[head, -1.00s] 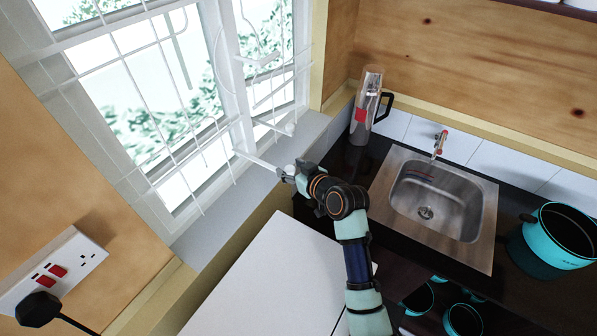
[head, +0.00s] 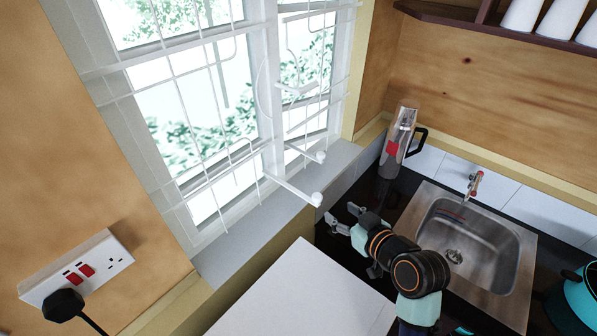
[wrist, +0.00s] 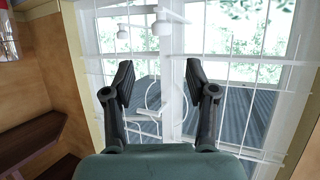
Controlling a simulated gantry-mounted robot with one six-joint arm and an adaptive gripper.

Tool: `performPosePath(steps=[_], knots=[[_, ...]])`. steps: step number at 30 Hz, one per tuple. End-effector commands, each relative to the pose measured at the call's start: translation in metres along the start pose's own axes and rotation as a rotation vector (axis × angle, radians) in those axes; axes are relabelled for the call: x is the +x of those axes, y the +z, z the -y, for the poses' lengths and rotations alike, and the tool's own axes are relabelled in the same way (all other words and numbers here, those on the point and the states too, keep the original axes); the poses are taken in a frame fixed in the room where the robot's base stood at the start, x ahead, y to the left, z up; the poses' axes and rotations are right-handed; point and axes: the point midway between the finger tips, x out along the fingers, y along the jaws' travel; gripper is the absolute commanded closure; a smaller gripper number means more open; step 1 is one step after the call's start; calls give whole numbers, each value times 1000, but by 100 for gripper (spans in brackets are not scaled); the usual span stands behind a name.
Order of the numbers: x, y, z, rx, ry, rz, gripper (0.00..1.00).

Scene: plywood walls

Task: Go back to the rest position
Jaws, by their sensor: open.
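My gripper (head: 343,218) is open and empty in the head view, in front of the window sill corner and below the white window handles. Its two dark fingers stand apart in the wrist view (wrist: 160,88), with the window (wrist: 235,70) beyond them. The window's lower white handle (head: 296,190) sticks out with a round knob, a little up and left of the fingers and apart from them. A second white handle (head: 306,153) sits above it.
A clear jug (head: 397,145) with a black handle stands on the dark counter by the wall. The sink (head: 465,245) lies right of my arm, with a teal pot (head: 580,300) at the right edge. A white surface (head: 300,300) lies below. A wall socket (head: 85,270) is at left.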

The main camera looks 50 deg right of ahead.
Motion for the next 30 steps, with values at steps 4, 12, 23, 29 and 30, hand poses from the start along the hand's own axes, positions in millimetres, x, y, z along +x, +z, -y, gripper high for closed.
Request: performPosePath(steps=[4,12,23,29,30], knots=[[0,0,0,0,0,0,43],[2,-12,41,-24,-44,14,43],[-85,-55,323,-162,-309,70,43],[-146,-56,389,-179,-386,69,43],[-151,-55,393,-179,-391,69,43]])
